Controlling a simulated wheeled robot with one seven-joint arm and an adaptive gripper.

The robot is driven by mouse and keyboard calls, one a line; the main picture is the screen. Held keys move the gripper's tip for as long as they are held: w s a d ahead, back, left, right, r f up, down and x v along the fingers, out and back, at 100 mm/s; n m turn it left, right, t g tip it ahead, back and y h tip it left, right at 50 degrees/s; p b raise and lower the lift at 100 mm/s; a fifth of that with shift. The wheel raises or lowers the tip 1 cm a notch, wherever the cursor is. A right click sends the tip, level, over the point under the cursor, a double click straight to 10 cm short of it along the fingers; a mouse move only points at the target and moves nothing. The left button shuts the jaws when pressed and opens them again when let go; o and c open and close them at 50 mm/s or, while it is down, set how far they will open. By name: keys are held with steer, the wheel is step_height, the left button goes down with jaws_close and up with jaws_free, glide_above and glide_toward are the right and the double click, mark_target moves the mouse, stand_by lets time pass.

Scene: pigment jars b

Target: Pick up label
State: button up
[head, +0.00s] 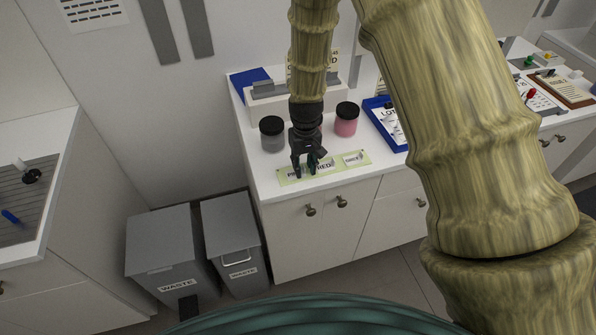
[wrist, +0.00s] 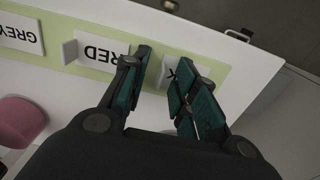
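A pale green strip (head: 287,178) lies along the front of the white counter and bears white label cards. The GREY card (head: 353,158) is at its right end, the RED card (head: 323,165) is in the middle, and another card is partly hidden by my fingers. In the wrist view the GREY card (wrist: 20,33) and the RED card (wrist: 97,50) show at left; the third card (wrist: 168,73) shows only a "K" between and behind my fingers. My gripper (head: 305,172) is open just above the strip; its fingers (wrist: 160,65) straddle part of that third card.
A grey jar (head: 272,137) and a pink jar (head: 346,122), both black-lidded, stand close behind the strip. A blue tray (head: 373,104) is to the right. A small upright tab (wrist: 69,51) stands by the RED card. Waste bins (head: 165,245) stand left of the counter.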

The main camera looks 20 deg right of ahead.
jaws_close()
steer(key=shift+r, duration=0.15)
